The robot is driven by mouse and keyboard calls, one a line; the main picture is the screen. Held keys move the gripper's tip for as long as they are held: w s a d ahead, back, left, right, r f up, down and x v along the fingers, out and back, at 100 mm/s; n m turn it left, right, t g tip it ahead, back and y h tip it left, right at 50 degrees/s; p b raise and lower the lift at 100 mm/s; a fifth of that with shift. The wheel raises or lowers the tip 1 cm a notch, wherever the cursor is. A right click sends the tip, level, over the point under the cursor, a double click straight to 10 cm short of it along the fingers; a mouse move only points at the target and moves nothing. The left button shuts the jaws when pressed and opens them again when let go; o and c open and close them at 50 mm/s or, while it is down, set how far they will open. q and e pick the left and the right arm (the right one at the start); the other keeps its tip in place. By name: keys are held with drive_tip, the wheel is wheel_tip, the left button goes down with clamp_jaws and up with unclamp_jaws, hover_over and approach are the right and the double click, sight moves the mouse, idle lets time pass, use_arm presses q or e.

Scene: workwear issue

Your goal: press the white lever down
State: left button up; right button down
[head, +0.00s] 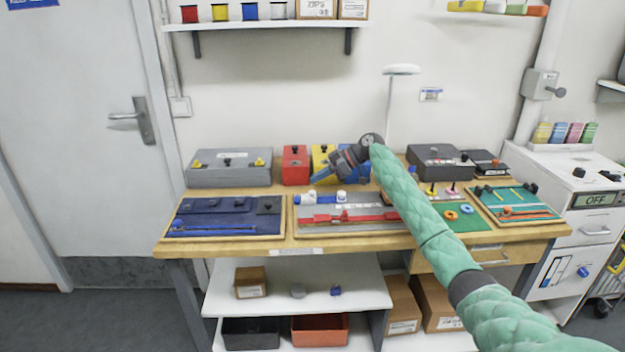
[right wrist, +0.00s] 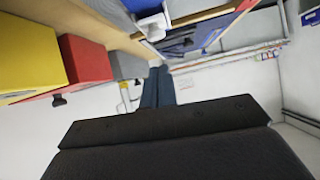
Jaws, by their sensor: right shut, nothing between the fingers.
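No part is clearly recognisable as a white lever. Two small white and blue fittings, a left one (head: 308,198) and a right one (head: 342,197), sit at the back of the grey board (head: 362,228) on the bench. A white and blue fitting (right wrist: 153,26) also shows at the top of the right wrist view. My right gripper (head: 316,179) is shut and empty, with its blue-grey fingers pointing left and down above the back of the bench, in front of the coloured boxes. Its closed fingers show in the right wrist view (right wrist: 159,72). My left gripper is out of view.
A red box (head: 295,166), a yellow box (head: 320,156) and a grey box (head: 228,173) stand along the back of the bench. A dark blue board (head: 222,212) lies at left. A dark box (head: 436,160) and a green board (head: 530,211) are at right.

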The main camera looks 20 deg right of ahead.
drive_tip(key=d, duration=0.1)
drive_tip(key=s+d+f+b, duration=0.1)
drive_tip(key=d, duration=0.3)
drive_tip(key=shift+s+d+f, duration=0.15)
drive_tip(key=shift+s+f, duration=0.05)
drive_tip(key=shift+s, duration=0.05)
drive_tip(key=shift+s+d, duration=0.1)
drive_tip(key=shift+d, duration=0.15)
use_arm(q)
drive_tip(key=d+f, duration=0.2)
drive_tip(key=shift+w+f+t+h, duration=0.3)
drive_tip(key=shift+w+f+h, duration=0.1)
use_arm(e)
drive_tip(key=shift+a+r, duration=0.1)
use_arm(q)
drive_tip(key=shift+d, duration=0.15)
use_arm(e)
drive_tip(key=shift+m, duration=0.3)
